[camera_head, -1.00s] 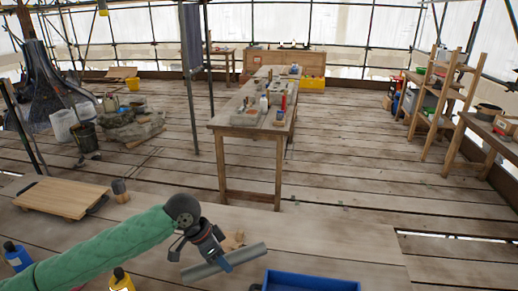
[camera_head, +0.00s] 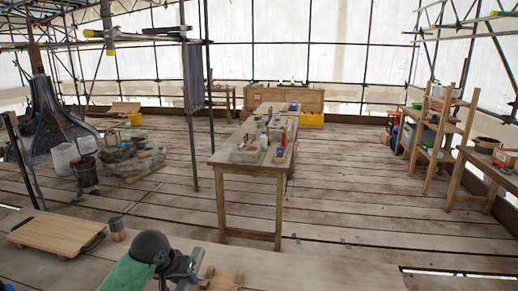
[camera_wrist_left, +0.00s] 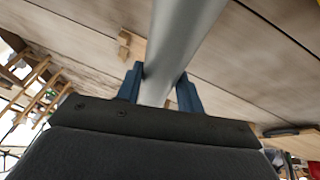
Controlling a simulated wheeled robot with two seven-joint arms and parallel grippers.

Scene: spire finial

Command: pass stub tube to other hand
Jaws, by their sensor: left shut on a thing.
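The stub tube (camera_wrist_left: 178,40) is a plain grey metal pipe. In the left wrist view it runs from the top edge down between the two blue fingers of my left gripper (camera_wrist_left: 160,88), which is shut on it. In the head view my left gripper (camera_head: 184,283) is at the bottom edge, left of centre. A short end of the tube (camera_head: 196,260) shows beside it, tilted; the rest is cut off by the frame edge. My right gripper is in neither view.
A wooden board with dark handles (camera_head: 56,233) and a small dark cylinder (camera_head: 116,228) lie on the near bench at left. A small wooden block (camera_head: 222,281) sits just right of my left gripper. A cluttered wooden table (camera_head: 250,172) stands beyond; the bench to the right is clear.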

